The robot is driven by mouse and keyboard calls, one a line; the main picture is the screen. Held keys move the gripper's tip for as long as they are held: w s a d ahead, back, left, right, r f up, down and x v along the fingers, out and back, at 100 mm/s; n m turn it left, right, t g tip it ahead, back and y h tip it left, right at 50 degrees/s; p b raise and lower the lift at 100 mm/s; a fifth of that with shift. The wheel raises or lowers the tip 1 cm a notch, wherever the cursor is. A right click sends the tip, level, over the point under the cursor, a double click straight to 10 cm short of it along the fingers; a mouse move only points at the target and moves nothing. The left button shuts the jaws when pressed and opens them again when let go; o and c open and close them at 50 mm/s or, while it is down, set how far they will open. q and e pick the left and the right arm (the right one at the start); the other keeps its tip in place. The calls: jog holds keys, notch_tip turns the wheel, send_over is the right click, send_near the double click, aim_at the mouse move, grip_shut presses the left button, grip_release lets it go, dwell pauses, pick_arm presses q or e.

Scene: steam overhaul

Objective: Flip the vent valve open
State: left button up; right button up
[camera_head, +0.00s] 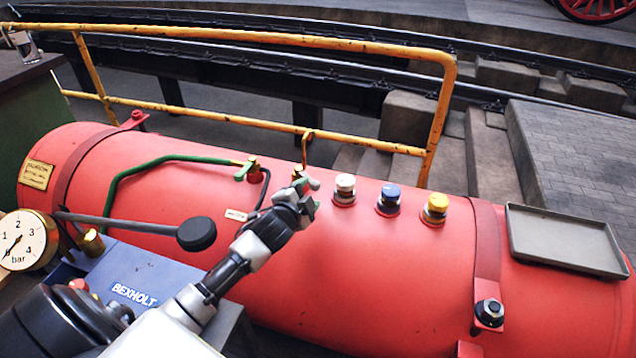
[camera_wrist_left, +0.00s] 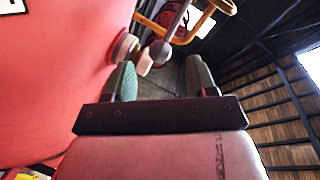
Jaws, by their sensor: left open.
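No part is readably labelled as the vent valve. A brass fitting with a green handle (camera_head: 246,170) stands on the red boiler (camera_head: 330,260) at the end of a green pipe. A second brass piece (camera_head: 298,171) shows just behind my left gripper (camera_head: 308,192), partly hidden by it. My left gripper is open, low over the boiler top, left of the white knob (camera_head: 344,188). In the left wrist view its fingers (camera_wrist_left: 163,82) stand apart, with a pale knob (camera_wrist_left: 144,63) beyond the left finger; I cannot tell whether they touch. My right gripper is not in view.
A blue knob (camera_head: 388,199) and a yellow knob (camera_head: 436,207) follow to the right. A grey tray (camera_head: 565,238) lies on the boiler's right end. A black ball-ended lever (camera_head: 130,224) and pressure gauge (camera_head: 22,240) are at left. A yellow railing (camera_head: 250,36) runs behind.

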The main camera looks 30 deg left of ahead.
aim_at(318, 182)
pick_arm(q)
jog(key=x, duration=0.6)
jog(key=shift+d+b, duration=0.1)
jog(key=shift+b, duration=0.3)
jog(key=shift+w+f, duration=0.15)
jog(key=shift+w, duration=0.35)
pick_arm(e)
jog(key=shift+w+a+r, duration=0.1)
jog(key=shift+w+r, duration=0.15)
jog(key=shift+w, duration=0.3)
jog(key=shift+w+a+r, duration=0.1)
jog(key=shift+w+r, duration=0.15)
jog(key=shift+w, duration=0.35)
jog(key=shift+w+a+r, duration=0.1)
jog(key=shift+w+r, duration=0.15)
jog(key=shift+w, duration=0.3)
pick_arm(q)
jog(key=shift+c, duration=0.5)
